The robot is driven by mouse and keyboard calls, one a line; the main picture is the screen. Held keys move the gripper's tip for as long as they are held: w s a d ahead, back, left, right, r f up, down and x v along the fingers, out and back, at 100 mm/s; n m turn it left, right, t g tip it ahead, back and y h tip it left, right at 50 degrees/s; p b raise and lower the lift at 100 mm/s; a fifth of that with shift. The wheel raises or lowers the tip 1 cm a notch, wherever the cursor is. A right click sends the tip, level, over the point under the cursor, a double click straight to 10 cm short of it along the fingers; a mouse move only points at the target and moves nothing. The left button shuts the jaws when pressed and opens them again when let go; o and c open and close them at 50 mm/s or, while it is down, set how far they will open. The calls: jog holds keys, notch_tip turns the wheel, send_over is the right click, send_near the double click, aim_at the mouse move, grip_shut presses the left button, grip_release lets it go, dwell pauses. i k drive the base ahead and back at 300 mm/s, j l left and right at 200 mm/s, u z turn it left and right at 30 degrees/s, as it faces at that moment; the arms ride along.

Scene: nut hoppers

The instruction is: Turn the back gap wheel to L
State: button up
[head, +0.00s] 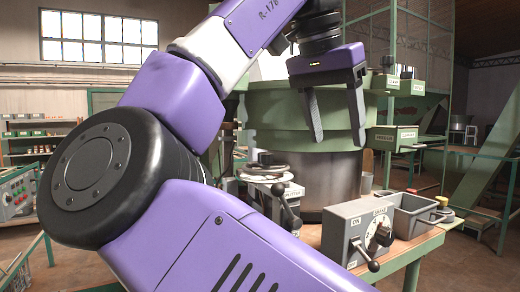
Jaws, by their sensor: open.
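My gripper (339,140) hangs fingers down in front of the large green hopper drum (275,110). Its two dark fingers are apart, with nothing between them. No wheel is clearly marked as the back gap wheel, and I cannot read an L mark. A pale round part (267,171) lies nearly flat behind a dark lever, left of and below my gripper. A grey control box (345,228) on the bench carries a pale round dial (383,236) with a black-knobbed lever. My purple arm hides much of the left and middle of the bench.
A black-knobbed lever (287,205) stands up from a box on the bench. An open grey bin (418,215) sits right of the control box, near a yellow button (441,200). Green frame posts and labelled boxes (394,139) stand right of the drum.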

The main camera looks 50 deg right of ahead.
aim_at(265, 159)
jog(key=i+l, duration=0.25)
jog(key=i, duration=0.15)
jog(key=i+l, duration=0.3)
jog(key=i, duration=0.15)
